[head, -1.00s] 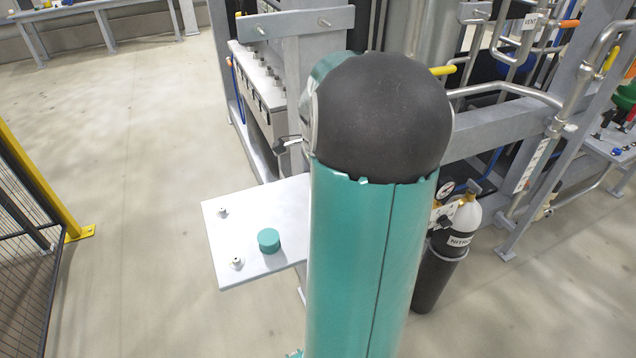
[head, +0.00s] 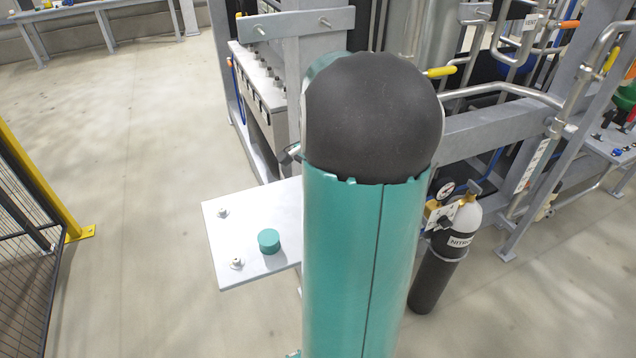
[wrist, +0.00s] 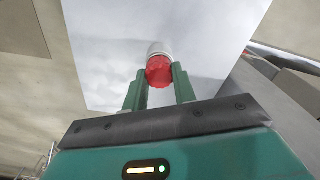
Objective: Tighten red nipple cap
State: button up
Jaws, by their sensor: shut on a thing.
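The red cap (wrist: 159,67) sits between the green fingertips of my gripper (wrist: 159,74) in the wrist view. My gripper is shut on it. A pale, whitish fitting (wrist: 159,48) shows just beyond the cap, against the grey plate (wrist: 105,35). I cannot tell how far the cap is screwed on. In the head view the plate (head: 225,270) sticks out left of my teal arm, which hides the gripper and the red cap.
A green cap (head: 268,241) and two small pale fittings, one at the back (head: 223,213) and one at the front (head: 236,264), are on the plate. A nitrogen cylinder (head: 445,255) stands right of my arm. A yellow-posted mesh fence (head: 30,190) is at left; floor between is clear.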

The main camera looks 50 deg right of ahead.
jog(key=shift+w+a+f, duration=0.1)
jog(key=shift+f, duration=0.05)
jog(key=n, duration=0.4)
jog(key=o, duration=0.7)
jog(key=shift+n, duration=0.4)
jog(key=shift+c, duration=0.2)
jog(key=o, duration=0.5)
jog(key=shift+w, duration=0.1)
jog(key=shift+c, duration=0.2)
notch_tip(320, 180, up, 14)
